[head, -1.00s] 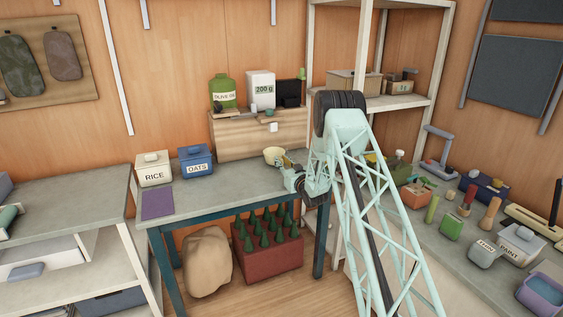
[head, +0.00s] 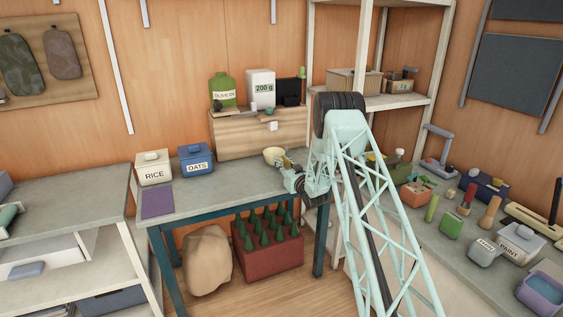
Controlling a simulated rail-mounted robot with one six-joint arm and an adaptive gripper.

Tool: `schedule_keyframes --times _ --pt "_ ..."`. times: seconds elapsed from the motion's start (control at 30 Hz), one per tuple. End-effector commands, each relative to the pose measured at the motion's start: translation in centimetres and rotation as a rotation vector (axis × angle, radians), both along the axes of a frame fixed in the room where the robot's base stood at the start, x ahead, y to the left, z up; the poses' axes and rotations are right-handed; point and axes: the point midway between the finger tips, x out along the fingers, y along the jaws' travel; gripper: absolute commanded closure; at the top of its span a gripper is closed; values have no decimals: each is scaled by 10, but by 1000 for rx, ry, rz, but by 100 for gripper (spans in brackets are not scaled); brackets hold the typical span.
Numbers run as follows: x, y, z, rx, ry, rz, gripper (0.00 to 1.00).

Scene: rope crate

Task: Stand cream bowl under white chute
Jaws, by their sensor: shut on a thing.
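The cream bowl (head: 272,155) is at the back of the grey table, in front of the wooden cabinet. My gripper (head: 284,163) reaches it from the right and is shut on it. The fingers are small in this view, and I cannot tell whether the bowl touches the tabletop. A small white piece (head: 272,126) on the cabinet front, above the bowl, looks like the white chute. The bowl is below it, but I cannot tell whether it is straight under it.
The wooden cabinet (head: 235,143) carries a green olive oil container (head: 222,90) and a white 200 g box (head: 261,88). A blue oats box (head: 195,159), a white rice box (head: 153,169) and a purple mat (head: 157,203) are on the table's left. The table's middle is clear.

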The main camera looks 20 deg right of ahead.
Motion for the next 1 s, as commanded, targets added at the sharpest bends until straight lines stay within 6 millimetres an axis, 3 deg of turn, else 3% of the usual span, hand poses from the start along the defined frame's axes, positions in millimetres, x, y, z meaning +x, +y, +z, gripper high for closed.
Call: schedule_keyframes --times 0.13,0.17,0.3,1.0 --pt "0 0 -1 0 -1 0 98" --pt "0 0 0 0 -1 0 81" --pt "0 0 -1 0 -1 0 68" --pt "-7 0 -2 0 1 0 67"
